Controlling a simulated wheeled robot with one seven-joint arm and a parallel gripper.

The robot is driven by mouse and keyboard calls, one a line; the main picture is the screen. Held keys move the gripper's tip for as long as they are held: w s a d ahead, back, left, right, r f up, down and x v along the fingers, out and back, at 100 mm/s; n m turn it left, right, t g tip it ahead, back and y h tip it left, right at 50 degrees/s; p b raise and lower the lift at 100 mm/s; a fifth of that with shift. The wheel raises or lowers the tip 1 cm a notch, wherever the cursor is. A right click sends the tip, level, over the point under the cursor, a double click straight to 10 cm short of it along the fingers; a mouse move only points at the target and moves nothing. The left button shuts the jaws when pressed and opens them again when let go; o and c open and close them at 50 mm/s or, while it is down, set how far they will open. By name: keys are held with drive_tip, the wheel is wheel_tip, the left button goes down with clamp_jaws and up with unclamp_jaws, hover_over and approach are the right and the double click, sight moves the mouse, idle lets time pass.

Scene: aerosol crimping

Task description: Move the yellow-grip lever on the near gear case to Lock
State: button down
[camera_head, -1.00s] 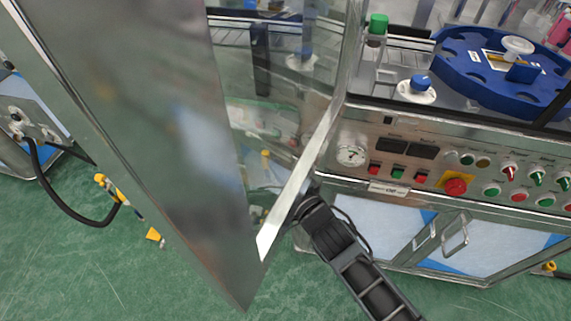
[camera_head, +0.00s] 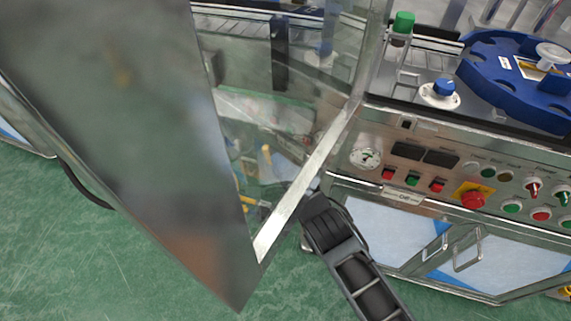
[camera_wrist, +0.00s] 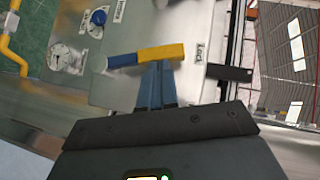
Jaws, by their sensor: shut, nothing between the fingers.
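The lever with the yellow grip (camera_wrist: 161,52) shows in the wrist view, with a blue section (camera_wrist: 122,60) on its left. It lies nearly level in the picture over a pale metal plate. A label that looks like "Lock" (camera_wrist: 200,52) is just right of the grip's end. My gripper (camera_wrist: 158,66) is shut, with its blue fingers close together and nothing between them. Its tips overlap the lower edge of the yellow grip in the picture; I cannot tell whether they touch. In the head view my gripper and the lever cannot be clearly made out behind the door frame.
A blue knob (camera_wrist: 98,18), a round gauge (camera_wrist: 62,58) and a yellow pipe (camera_wrist: 10,48) are at the wrist view's left. A black block (camera_wrist: 229,73) is at right. In the head view a large glass-and-metal door (camera_head: 300,190) stands beside my arm; a control panel (camera_head: 440,165) is right.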

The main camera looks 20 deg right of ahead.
drive_tip(key=shift+w+a+n+g+h+b, duration=0.3)
drive_tip(key=shift+w+a+b, duration=0.35)
drive_tip(key=shift+b, duration=0.25)
drive_tip(key=shift+a+r, duration=0.1)
drive_tip(key=shift+a, duration=0.1)
drive_tip(key=shift+r, duration=0.1)
